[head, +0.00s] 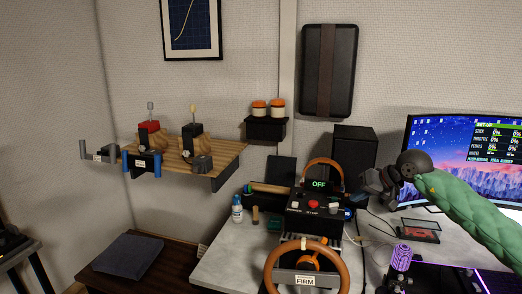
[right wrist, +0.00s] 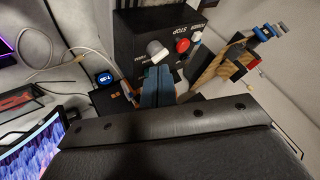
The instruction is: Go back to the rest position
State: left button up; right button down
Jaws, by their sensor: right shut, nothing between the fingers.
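My right arm, in a green padded sleeve, comes in from the right in the head view. My right gripper (head: 370,183) is in front of the monitor's left edge, just right of the black control box (head: 314,204) with its green OFF display. In the right wrist view its blue fingers (right wrist: 158,88) are together with nothing between them, overlapping the box's front near the white knob (right wrist: 156,51) and red stop button (right wrist: 183,46). I cannot tell whether they touch the box. My left gripper is not in view.
The grey desk (head: 222,262) holds a brown steering wheel (head: 269,268), a small bottle (head: 237,211), a purple-lit can (head: 401,258) and a monitor (head: 458,140). A wall shelf (head: 222,153) with levers is at left. Cables lie near the gripper.

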jog(key=s+a+f+m+t+y, duration=0.2)
jog(key=s+a+f+m+y, duration=0.2)
jog(key=s+a+m+y, duration=0.55)
jog(key=s+d+f+n+t+h, duration=0.35)
jog(key=d+f+n+h, duration=0.5)
jog(key=n, duration=0.85)
jog(key=s+d+f+n+t+h, duration=0.4)
jog(key=d+f+n+h, duration=0.5)
jog(key=n, duration=0.7)
jog(key=s+d+f+m+g+h, duration=0.1)
jog(key=s+d+f+m+g, duration=0.35)
jog(key=s, duration=0.45)
jog(key=s+d+f+m+g+h, duration=0.2)
jog(key=s+f+m+g, duration=0.2)
jog(key=s+f+m, duration=0.35)
jog(key=s+d+f+m+g+h, duration=0.1)
jog(key=s+d+f+m+g, duration=0.25)
jog(key=s+f, duration=0.55)
jog(key=s+a+f+m+y, duration=0.1)
jog(key=s+a+m+y, duration=0.1)
jog(key=a, duration=0.8)
jog(key=s+a+f+m+g+y, duration=0.1)
jog(key=s+a+m+y, duration=0.1)
jog(key=a, duration=0.9)
jog(key=s+a+f+m+g+y, duration=0.1)
jog(key=s+a+m+y, duration=0.1)
jog(key=a, duration=0.8)
jog(key=shift+s+a+f+y, duration=0.15)
jog(key=shift+a+f+y, duration=0.15)
jog(key=shift+f+y, duration=0.15)
